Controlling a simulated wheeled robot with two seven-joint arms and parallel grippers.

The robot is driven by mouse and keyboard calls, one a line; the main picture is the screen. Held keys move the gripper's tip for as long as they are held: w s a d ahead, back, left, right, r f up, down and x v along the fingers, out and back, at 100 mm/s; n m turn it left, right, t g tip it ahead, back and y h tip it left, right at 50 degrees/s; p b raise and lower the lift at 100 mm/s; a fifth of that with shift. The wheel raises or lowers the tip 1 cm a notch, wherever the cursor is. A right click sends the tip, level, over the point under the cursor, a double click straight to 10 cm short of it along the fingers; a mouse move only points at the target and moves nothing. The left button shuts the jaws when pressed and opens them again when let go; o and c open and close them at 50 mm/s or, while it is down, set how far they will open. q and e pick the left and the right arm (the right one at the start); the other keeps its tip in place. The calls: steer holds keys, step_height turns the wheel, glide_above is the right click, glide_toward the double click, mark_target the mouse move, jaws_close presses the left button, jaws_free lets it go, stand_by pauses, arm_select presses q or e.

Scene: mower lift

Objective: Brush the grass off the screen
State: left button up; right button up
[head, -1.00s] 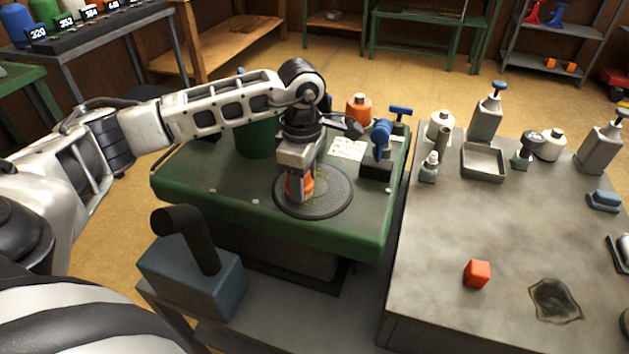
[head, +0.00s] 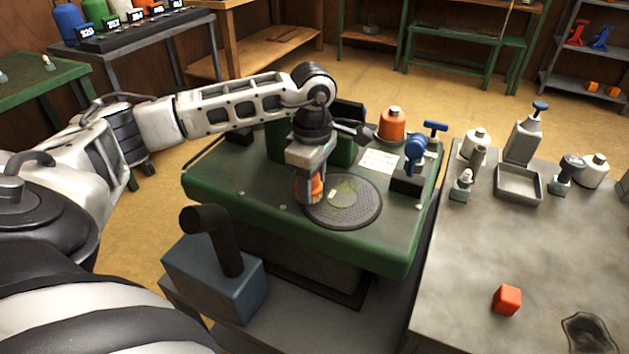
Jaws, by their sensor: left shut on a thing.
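The screen (head: 365,212) is a dark round mesh disc set in the top of the green mower deck (head: 250,205). My left gripper (head: 310,187) points down at the left edge of the screen. It is shut on an orange thing (head: 316,186), seemingly the brush; its lower end is mostly hidden by the jaws. I cannot tell whether it touches the screen. My right gripper is not in view.
A blue-handled valve (head: 415,157), an orange-topped container (head: 392,124) and a white paper (head: 379,162) stand or lie right of and behind the screen. A blue-grey box with a black pipe (head: 215,275) is in front. The grey bench (head: 455,270) at right holds a red-orange cube (head: 507,299), a tray (head: 518,185) and bottles.

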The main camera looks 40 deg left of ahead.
arm_select(q)
steer(key=shift+r+p, duration=1.9)
steer(key=shift+r, duration=1.05)
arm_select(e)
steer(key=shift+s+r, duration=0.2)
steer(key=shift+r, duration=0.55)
arm_select(q)
steer(key=shift+r+p, duration=1.2)
steer(key=shift+r, duration=0.4)
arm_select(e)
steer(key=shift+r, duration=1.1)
